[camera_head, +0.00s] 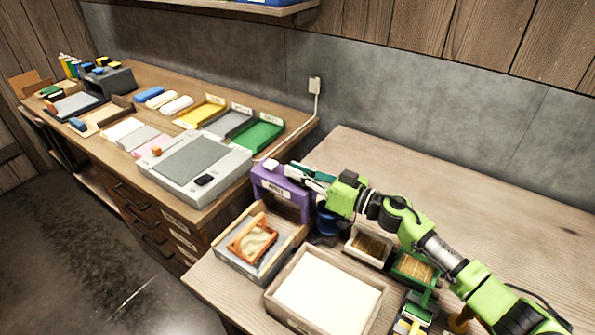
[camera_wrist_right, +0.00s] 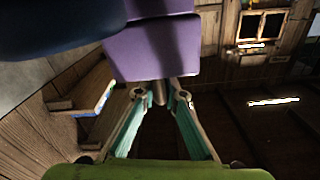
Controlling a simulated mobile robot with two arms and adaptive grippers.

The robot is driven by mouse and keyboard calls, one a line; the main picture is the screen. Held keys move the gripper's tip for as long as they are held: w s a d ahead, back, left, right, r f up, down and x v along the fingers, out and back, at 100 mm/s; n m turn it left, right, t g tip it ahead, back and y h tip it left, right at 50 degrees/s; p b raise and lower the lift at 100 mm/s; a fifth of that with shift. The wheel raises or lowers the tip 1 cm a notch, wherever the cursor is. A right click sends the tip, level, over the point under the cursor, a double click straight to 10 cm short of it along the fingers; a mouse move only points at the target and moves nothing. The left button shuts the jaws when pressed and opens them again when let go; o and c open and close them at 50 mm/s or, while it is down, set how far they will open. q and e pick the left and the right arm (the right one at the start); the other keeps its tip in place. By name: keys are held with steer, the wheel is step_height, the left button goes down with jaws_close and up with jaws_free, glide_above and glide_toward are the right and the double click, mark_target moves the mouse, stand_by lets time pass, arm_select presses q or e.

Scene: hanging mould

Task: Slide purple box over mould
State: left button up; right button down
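The purple box (camera_head: 296,200), with a white label on its front, stands upright at the table's left back edge, and a small white piece (camera_head: 271,165) shows at its top. The likely mould, an orange frame with pale material (camera_head: 252,241), sits in the wooden tray in front of it. My right gripper (camera_head: 291,171) is at the top of the purple box. In the right wrist view the purple box (camera_wrist_right: 153,47) fills the area beyond the fingertips (camera_wrist_right: 160,91), and a small grey piece shows between them. Whether they grip it is unclear. My left gripper is out of view.
A wooden tray with a white sheet (camera_head: 325,290) stands at the front. Small bins (camera_head: 369,245) and a dark blue object (camera_head: 327,220) crowd the space beside the box. The table's right back (camera_head: 470,205) is clear. A workbench with coloured trays (camera_head: 258,136) stands left.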

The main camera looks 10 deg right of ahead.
steer(key=shift+s+a+p, duration=0.25)
steer(key=shift+a+p, duration=0.05)
steer(key=shift+p, duration=0.15)
steer(key=s+a+p, duration=0.7)
steer(key=s+a, duration=0.3)
steer(key=shift+f+p, duration=0.15)
steer(key=shift+p, duration=0.15)
steer(key=shift+s, duration=0.1)
steer(key=c, duration=2.2)
jaws_free()
steer(key=shift+a, duration=0.1)
steer(key=shift+o, duration=0.2)
